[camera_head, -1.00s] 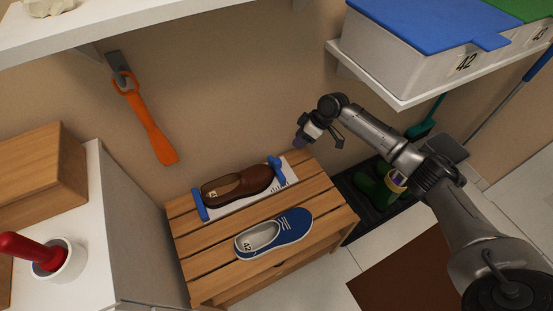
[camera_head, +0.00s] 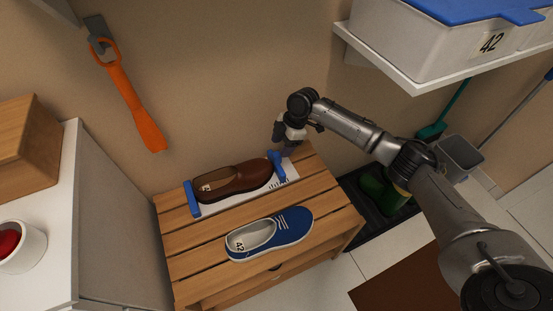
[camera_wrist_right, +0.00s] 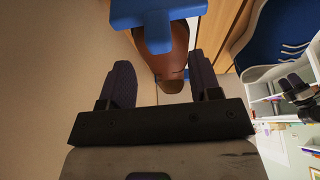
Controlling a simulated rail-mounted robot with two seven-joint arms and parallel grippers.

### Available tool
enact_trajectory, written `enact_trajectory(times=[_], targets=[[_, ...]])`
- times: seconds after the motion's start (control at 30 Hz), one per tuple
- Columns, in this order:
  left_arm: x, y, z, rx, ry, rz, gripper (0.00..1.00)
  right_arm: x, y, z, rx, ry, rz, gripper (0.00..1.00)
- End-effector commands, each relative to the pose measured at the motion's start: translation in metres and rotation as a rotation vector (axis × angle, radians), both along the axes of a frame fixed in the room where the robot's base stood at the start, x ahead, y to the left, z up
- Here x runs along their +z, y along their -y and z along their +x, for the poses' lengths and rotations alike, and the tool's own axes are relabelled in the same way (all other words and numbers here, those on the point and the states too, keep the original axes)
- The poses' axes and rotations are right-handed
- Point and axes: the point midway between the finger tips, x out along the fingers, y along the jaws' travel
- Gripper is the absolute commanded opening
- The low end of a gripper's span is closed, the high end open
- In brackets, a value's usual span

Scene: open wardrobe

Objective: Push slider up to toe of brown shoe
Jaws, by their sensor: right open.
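A brown shoe (camera_head: 235,183) lies on a white measuring board (camera_head: 215,207) with a blue stop at its heel. The blue slider (camera_head: 278,168) is at the toe end. In the right wrist view the slider (camera_wrist_right: 155,16) overlaps the shoe (camera_wrist_right: 172,62), so I cannot tell whether they touch. My right gripper (camera_head: 284,148) is just beyond the slider, at its wall side. Its fingers (camera_wrist_right: 162,84) are apart with nothing between them. A small dark pronged shape at the right edge of the wrist view may be my left gripper; its state is unclear.
A blue shoe (camera_head: 270,233) marked 42 stands on the slatted wooden bench (camera_head: 205,265), in front of the board. A white shelf (camera_head: 400,75) with a grey box (camera_head: 430,45) hangs above right. Green boots (camera_head: 383,190) stand right of the bench. An orange shoehorn (camera_head: 130,105) hangs on the wall.

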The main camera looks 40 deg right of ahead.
Motion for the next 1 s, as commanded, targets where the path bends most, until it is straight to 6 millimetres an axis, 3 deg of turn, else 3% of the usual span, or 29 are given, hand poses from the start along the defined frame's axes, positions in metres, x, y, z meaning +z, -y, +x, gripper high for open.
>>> enact_trajectory(times=[0.1,0.3,0.8,1.0], targets=[[-0.015,0.000,0.000,0.000,0.000,0.000,0.57,-0.022,-0.008,0.002,0.001,-0.002,0.000,0.57],[-0.025,0.001,0.000,0.003,0.000,-0.004,0.57,-0.039,-0.015,0.004,-0.001,0.000,0.001,0.57],[-0.028,0.004,0.000,0.009,0.000,-0.014,0.57,-0.046,-0.018,0.005,-0.002,-0.001,0.000,0.57],[-0.028,0.003,0.000,0.006,0.001,-0.010,0.57,-0.045,-0.018,0.005,-0.002,-0.001,0.000,0.39]])
